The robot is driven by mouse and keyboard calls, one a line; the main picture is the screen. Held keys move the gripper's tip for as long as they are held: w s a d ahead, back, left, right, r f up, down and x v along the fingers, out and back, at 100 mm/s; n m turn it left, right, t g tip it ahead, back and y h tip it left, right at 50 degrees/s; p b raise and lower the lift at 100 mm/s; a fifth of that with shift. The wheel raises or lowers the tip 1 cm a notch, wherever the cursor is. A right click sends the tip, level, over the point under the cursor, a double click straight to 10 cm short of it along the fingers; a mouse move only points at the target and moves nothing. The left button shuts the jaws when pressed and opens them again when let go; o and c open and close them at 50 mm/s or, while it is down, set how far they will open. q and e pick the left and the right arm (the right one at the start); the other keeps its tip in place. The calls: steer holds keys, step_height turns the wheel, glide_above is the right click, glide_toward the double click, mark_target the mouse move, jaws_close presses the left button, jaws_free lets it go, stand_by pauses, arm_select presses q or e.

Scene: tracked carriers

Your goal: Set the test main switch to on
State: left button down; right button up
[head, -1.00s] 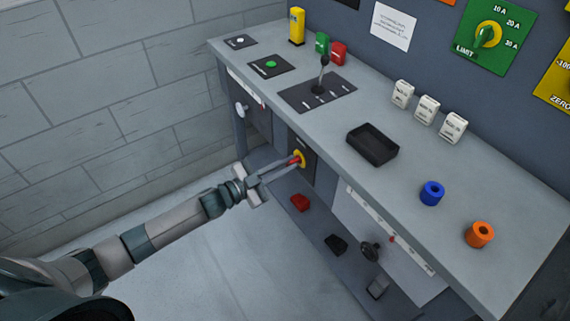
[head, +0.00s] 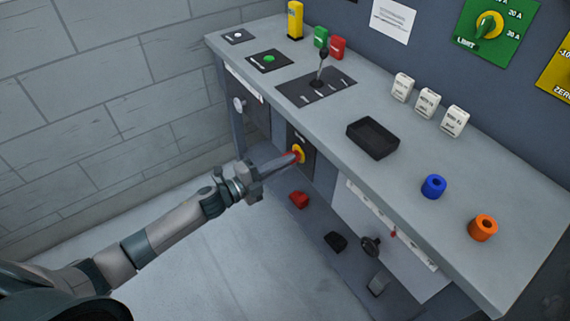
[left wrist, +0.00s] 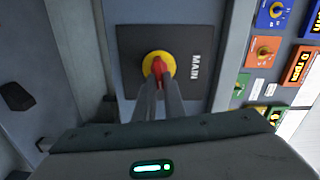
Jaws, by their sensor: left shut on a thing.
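The main switch is a red handle on a yellow disc (head: 299,152), set on a dark plate on the front of the bench under the worktop. In the left wrist view the plate (left wrist: 196,95) reads MAIN, and the red handle (left wrist: 158,68) stands in front of the yellow disc. My left gripper (head: 290,157) is shut on the red handle, its two fingers reaching along both sides of it. The fingers hide part of the handle, so its exact angle is hard to tell. My right gripper is not in view.
The worktop (head: 330,120) overhangs just above the switch. A lever (head: 320,75), a black tray (head: 372,138), and blue (head: 433,187) and orange (head: 482,228) rings stand on it. Red (head: 299,200) and black (head: 335,242) pedals lie below. Floor in front is clear.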

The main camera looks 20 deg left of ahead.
arm_select(q)
steer(key=shift+f+m, duration=0.2)
steer(key=shift+m, duration=0.7)
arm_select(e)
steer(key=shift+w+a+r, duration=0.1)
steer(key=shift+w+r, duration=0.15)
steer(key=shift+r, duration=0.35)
arm_select(q)
steer(key=c, duration=1.8)
jaws_free()
steer(key=shift+c, duration=0.2)
steer(key=shift+s, duration=0.1)
